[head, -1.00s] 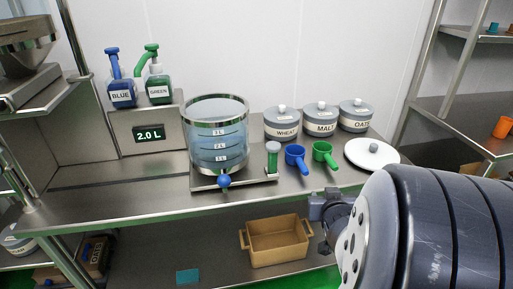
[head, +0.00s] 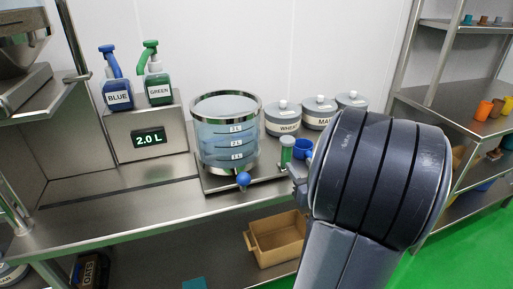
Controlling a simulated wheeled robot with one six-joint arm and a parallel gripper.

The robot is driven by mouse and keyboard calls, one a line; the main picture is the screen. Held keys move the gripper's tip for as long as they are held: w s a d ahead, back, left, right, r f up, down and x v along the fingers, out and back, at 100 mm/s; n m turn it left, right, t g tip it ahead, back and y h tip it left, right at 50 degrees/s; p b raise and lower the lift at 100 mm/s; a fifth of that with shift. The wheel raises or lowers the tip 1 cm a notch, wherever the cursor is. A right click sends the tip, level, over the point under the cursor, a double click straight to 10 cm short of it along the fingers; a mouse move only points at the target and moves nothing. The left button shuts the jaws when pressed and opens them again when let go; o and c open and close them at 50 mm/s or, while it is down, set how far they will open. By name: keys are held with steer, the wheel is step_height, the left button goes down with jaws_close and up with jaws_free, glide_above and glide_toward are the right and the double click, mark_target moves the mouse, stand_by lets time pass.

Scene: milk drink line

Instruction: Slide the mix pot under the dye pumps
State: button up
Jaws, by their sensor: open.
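The mix pot (head: 228,135) is a clear cylinder with a steel rim and litre marks, holding pale blue liquid. It stands upright on a flat steel base (head: 212,184) with a blue ball knob (head: 243,180) in front and an upright green handle (head: 287,150) at its right corner. The blue dye pump (head: 117,92) and green dye pump (head: 158,88) stand on a steel stand left of the pot, so the pot is not beneath them. My gripper (head: 297,180) is open, close to the green handle; my arm hides most of it, and contact cannot be told.
Wheat (head: 283,128), malt (head: 319,104) and a third lidded jar (head: 352,99) stand behind my arm. A blue scoop (head: 303,147) is partly hidden. The counter (head: 105,205) left of the pot is clear below the 2.0 L display (head: 149,138). A tan bin (head: 272,246) sits on the lower shelf.

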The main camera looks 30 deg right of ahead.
mark_target(284, 146)
steer(key=x, duration=1)
steer(key=shift+w, duration=0.4)
steer(key=shift+c, duration=0.3)
jaws_close()
